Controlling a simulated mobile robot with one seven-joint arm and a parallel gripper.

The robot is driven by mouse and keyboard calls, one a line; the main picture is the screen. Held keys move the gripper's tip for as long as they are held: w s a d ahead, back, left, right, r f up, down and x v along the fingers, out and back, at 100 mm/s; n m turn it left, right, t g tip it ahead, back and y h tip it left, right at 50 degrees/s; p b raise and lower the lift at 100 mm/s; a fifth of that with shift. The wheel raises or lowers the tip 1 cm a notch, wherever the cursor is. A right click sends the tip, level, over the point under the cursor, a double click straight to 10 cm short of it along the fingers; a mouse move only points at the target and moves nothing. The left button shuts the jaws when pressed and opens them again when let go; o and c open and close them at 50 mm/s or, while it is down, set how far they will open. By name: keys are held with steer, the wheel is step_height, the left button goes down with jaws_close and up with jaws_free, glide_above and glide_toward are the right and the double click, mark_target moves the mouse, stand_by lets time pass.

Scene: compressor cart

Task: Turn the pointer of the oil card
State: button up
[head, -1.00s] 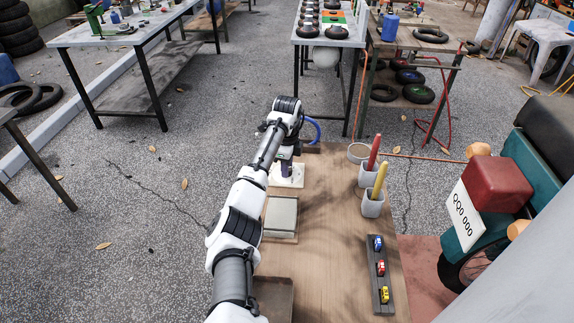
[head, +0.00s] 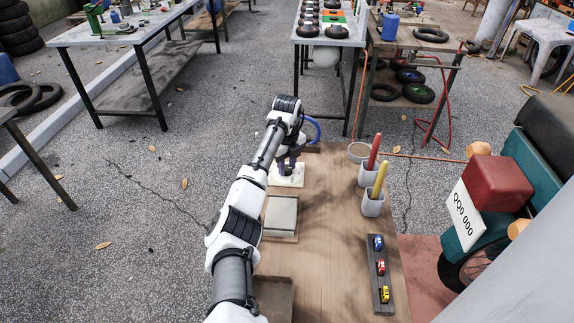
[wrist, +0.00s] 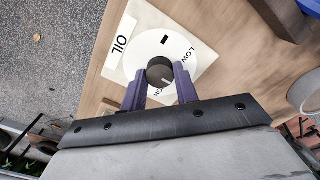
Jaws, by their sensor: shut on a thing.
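The oil card (wrist: 117,68) is a cream square plate with a white label reading OIL (wrist: 122,29). It carries a white round dial (wrist: 197,55) with the words LOW and HIGH, HIGH partly hidden, and a black mark. A dark round knob (wrist: 159,66), the pointer, sits at the dial's middle with a short white line on its lower right. My gripper (wrist: 160,77) has its purple fingers on either side of the knob and is shut on it. In the head view the card (head: 289,182) lies at the bench's far left end, under my gripper (head: 289,166).
A pale flat box (head: 281,217) lies just nearer than the card. A rack of toy cars (head: 385,307) is at front right. The bench middle is clear.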

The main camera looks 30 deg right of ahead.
mark_target(287, 168)
stand_by(0.3)
steer(key=o, duration=1)
step_height(287, 168, up, 14)
steer(key=shift+f+b, duration=0.1)
steer(key=shift+b, duration=0.4)
